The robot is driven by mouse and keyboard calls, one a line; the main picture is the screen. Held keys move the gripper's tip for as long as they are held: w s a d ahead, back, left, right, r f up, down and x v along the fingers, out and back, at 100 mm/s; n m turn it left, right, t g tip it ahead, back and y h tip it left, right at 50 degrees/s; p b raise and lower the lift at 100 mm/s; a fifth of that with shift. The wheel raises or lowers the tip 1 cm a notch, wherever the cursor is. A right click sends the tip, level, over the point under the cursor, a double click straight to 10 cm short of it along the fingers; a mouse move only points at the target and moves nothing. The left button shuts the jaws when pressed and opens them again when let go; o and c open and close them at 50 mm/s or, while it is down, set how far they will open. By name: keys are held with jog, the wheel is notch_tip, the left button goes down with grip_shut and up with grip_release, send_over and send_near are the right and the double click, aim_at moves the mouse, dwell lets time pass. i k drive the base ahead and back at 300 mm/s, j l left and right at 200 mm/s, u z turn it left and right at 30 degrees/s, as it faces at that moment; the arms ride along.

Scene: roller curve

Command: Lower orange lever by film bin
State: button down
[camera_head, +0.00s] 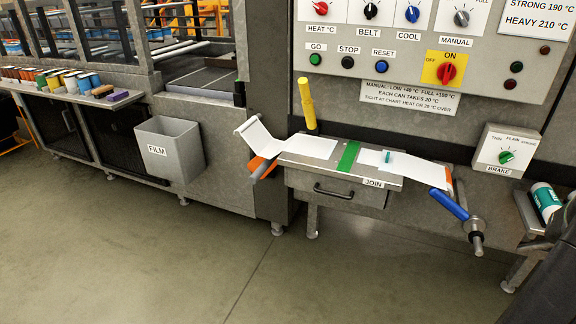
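The grey film bin (170,151), labelled FILM, hangs on the machine's front at left. To its right, a short orange lever (256,164) shows at the left end of the joining table, partly hidden under a white film sheet (259,137). A blue-gripped lever (450,205) slopes down at the table's right end. A yellow handle (307,104) stands upright behind the table. My gripper is not in view.
The join table (333,179) has a drawer handle and a green strip (348,156). A control panel (430,60) with knobs is above. A brake box (505,151) is at right. The floor (250,260) in front is clear. A dark shape fills the lower right corner.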

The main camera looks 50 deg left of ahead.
aim_at(260, 167)
jog(key=j+u, duration=0.2)
jog(key=u, duration=0.3)
jog(key=j+u, duration=0.15)
jog(key=u, duration=0.35)
jog(key=i+j+u, duration=0.15)
jog(key=u, duration=0.3)
jog(key=i+j+u, duration=0.25)
jog(key=i+j, duration=0.2)
jog(key=i+j+u, duration=0.2)
jog(key=i+j, duration=0.25)
jog(key=i+j+u, duration=0.25)
jog(key=i, duration=0.3)
